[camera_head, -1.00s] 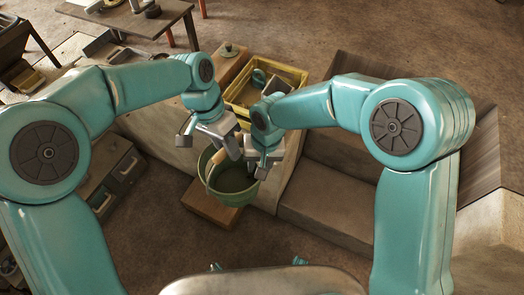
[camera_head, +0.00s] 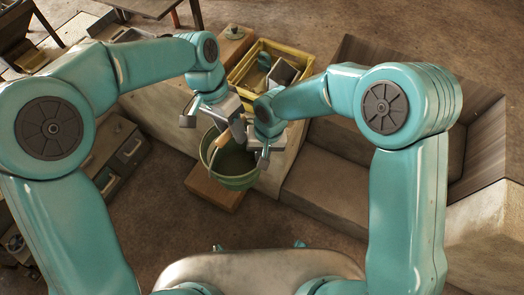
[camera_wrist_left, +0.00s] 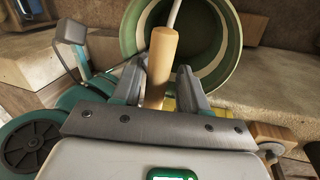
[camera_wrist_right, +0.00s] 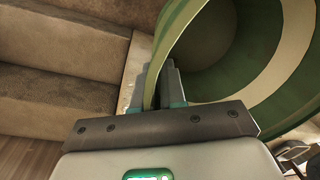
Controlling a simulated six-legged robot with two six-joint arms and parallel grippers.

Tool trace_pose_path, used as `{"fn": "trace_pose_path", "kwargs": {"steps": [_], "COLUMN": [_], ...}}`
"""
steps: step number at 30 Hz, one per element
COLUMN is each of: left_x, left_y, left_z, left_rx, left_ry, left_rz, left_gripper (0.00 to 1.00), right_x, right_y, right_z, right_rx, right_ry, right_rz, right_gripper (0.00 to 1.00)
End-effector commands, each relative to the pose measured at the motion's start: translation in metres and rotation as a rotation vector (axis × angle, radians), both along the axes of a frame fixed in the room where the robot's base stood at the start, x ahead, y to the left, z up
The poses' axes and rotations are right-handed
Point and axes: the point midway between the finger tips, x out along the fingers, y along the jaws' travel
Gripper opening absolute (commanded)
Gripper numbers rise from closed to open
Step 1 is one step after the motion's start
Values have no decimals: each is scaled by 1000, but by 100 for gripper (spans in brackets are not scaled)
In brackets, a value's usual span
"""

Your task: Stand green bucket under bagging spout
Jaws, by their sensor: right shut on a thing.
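The green bucket (camera_head: 238,180) hangs or stands near the middle of the head view, mouth up, over the edge of a brown block; I cannot tell whether it touches it. My right gripper (camera_head: 264,158) is shut on the bucket's rim, and the pinched wall (camera_wrist_right: 158,75) shows in the right wrist view. My left gripper (camera_head: 227,133) is at the bucket's wooden handle grip (camera_wrist_left: 162,55). Its fingers stand apart on either side of the grip, with a gap on the right. No bagging spout is recognisable in these views.
The brown block (camera_head: 212,193) is at the bucket's lower left. A yellow crate (camera_head: 243,68) holding a grey box sits on the stone ledge behind my grippers. Wide steps (camera_head: 325,195) lie to the right. A drawer unit (camera_head: 112,170) stands left. Floor in front is clear.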

Motion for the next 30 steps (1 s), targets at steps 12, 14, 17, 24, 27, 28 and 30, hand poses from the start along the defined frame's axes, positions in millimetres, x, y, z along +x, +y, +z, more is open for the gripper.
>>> {"fn": "trace_pose_path", "kwargs": {"steps": [12,14,17,24,27,28,30], "left_x": [-2,-1,4,15,19,20,21], "left_y": [-4,-2,2,16,20,21,23], "left_z": [4,11,29,80,97,101,108], "left_rx": [-6,-7,-7,-4,-3,-3,-2], "left_ry": [9,6,2,0,0,-1,1], "left_rz": [-4,-4,-2,-1,-2,-1,-2], "left_gripper": [56,56,56,56,56,56,56], "right_x": [2,2,2,2,1,1,1], "right_y": [3,3,3,2,1,1,1], "right_z": [1,1,1,0,0,0,0], "right_rx": [7,7,6,4,4,4,3], "right_ry": [-7,-7,-6,-5,-5,-5,-4], "right_rz": [-5,-5,-5,-4,-4,-4,-3], "right_gripper": [0,0,0,0,0,0,0]}}
